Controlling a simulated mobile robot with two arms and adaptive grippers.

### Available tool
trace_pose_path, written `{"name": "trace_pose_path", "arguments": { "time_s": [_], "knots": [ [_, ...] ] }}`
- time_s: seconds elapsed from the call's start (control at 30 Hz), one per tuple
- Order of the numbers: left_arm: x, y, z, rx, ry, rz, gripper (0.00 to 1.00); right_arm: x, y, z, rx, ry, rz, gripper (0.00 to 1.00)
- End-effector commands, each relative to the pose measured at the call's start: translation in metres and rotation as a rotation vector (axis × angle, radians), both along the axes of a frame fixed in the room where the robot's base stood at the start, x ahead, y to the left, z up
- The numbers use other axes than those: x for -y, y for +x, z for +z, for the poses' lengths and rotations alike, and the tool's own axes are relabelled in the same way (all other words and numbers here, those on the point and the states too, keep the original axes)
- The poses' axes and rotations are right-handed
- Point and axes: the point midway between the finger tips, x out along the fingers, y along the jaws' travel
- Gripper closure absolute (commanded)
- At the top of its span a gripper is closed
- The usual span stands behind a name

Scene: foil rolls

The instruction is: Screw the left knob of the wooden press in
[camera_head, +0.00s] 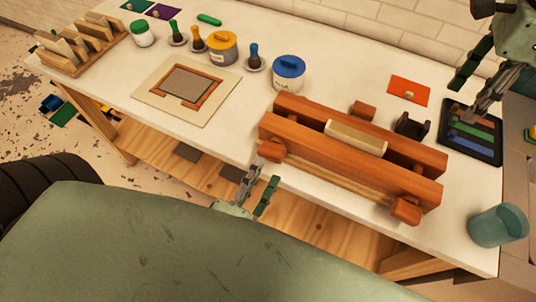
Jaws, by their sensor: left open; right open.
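The wooden press (338,163) lies at the right of the white table, with two long reddish bars and a cream block (356,139) between them. Its left knob (271,151) is a wooden block at the left end of the front bar. Its right knob (406,209) is at the other end and stands out from the bar. My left gripper (265,183) is open and empty, just in front of and below the left knob, apart from it. My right gripper (466,98) is open above the dark tray behind the press.
A dark tray (484,152) with coloured strips, a small black holder (411,126) and an orange card (408,90) lie behind the press. A teal glass (497,226) stands near the right corner. Paint pots (288,76) and a framed panel (188,85) are left.

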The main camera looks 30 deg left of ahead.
Motion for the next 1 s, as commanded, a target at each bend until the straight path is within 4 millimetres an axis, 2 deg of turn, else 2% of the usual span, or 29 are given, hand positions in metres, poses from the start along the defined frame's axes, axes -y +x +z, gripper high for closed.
{"name": "trace_pose_path", "arguments": {
  "time_s": [0.1,0.33,0.5,1.0],
  "knots": [
    [0.000,-0.027,-0.001,-0.004,0.002,-0.003,0.59,0.000,0.000,0.000,0.000,0.000,0.000,0.58],
    [0.000,-0.057,-0.001,-0.003,0.000,-0.001,0.59,0.000,0.000,0.000,0.000,0.000,0.000,0.58],
    [0.000,-0.062,0.000,-0.001,-0.001,0.000,0.59,0.000,0.000,0.000,0.000,0.000,0.000,0.58],
    [0.000,-0.062,0.000,-0.001,-0.001,0.000,0.59,0.000,0.000,0.000,0.000,0.000,0.000,0.58]
  ]
}}
